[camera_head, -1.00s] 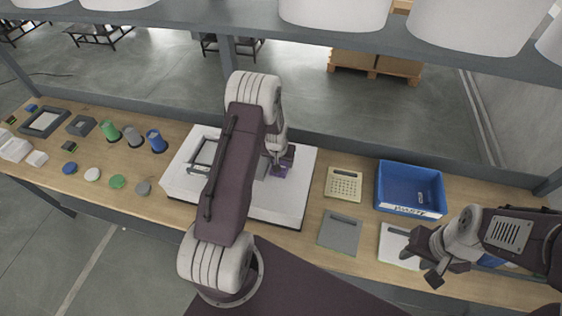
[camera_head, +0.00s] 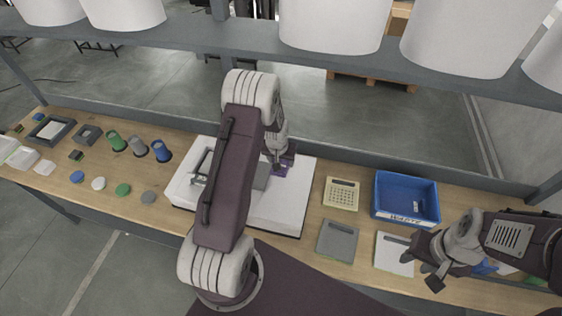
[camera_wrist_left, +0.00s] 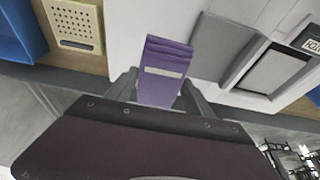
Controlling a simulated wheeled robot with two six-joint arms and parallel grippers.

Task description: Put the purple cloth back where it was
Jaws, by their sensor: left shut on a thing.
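The purple cloth (camera_wrist_left: 165,75) is a folded piece with a pale label strip. My left gripper (camera_wrist_left: 158,95) is shut on it, with a finger on either side in the left wrist view. In the head view the purple cloth (camera_head: 280,170) shows small at my left gripper (camera_head: 278,163), over the back right part of the white platform (camera_head: 270,215). I cannot tell whether the cloth touches the platform. My right gripper (camera_head: 422,272) is at the right, by a white board (camera_head: 393,254); its fingers are too unclear to judge.
A beige perforated block (camera_head: 341,194), a grey plate (camera_head: 338,241) and a blue bin (camera_head: 406,198) stand right of the platform. Green, grey and blue cups (camera_head: 161,150) and several discs (camera_head: 123,190) are at the left. A shelf with white drums (camera_head: 335,22) crosses above.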

